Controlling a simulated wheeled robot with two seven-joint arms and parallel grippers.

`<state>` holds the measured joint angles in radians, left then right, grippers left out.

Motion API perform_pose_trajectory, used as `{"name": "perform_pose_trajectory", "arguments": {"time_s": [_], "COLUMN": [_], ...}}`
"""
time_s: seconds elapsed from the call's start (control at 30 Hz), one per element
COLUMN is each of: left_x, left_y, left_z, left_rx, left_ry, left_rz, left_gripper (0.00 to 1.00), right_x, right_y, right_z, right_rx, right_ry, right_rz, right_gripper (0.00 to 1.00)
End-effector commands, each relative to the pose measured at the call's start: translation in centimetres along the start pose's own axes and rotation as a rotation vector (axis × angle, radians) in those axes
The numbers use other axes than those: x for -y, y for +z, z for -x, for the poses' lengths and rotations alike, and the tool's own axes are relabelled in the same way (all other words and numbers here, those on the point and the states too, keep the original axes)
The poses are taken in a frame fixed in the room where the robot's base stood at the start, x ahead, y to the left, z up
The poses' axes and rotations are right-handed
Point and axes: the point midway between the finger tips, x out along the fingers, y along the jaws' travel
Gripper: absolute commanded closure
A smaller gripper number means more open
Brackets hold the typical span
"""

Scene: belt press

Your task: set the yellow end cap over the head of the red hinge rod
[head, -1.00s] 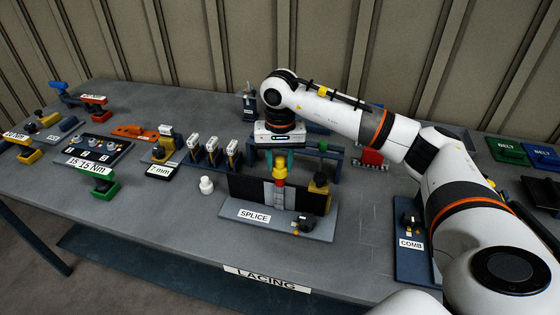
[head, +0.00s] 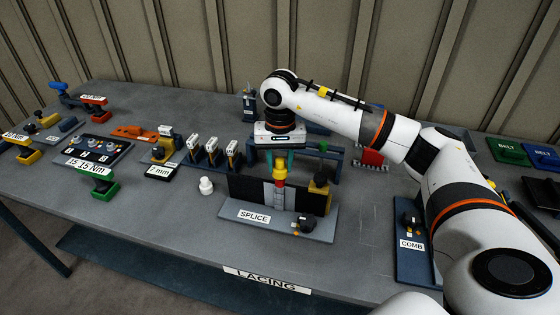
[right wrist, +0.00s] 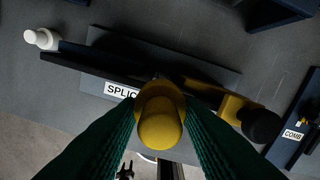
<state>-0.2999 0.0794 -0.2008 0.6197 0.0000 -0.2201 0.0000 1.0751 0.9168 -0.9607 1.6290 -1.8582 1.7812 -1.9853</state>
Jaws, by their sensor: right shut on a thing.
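The yellow end cap (right wrist: 160,122) is between the fingers of my right gripper (right wrist: 158,110) in the right wrist view, and the fingers are shut on it. In the head view the right gripper (head: 280,160) points down over the splice station (head: 322,228). A small red part (head: 280,174), likely the hinge rod's head, shows just below the fingers, in line with the cap. Whether cap and rod touch is too small to tell. In the wrist view the cap hides what lies under it. My left gripper is out of view.
A yellow block with a black knob (head: 319,186) stands close right of the rod. A white bottle-like piece (head: 206,186) stands to the left. White-topped holders (head: 212,148) are further left. The comb plate (head: 411,240) is at right. The front table strip is clear.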

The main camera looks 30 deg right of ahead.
Motion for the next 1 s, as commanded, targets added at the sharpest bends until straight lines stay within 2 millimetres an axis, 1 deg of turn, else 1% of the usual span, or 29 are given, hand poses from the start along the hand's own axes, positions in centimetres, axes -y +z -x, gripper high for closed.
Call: {"name": "perform_pose_trajectory", "arguments": {"time_s": [1.0], "left_x": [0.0], "left_y": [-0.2], "left_z": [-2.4], "left_rx": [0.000], "left_ry": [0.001], "left_rz": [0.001], "left_gripper": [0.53], "right_x": [0.0], "right_y": [0.0], "right_z": [-2.7], "right_rx": [0.000], "right_ry": [0.000], "right_rz": [0.000], "right_gripper": [0.91]}}
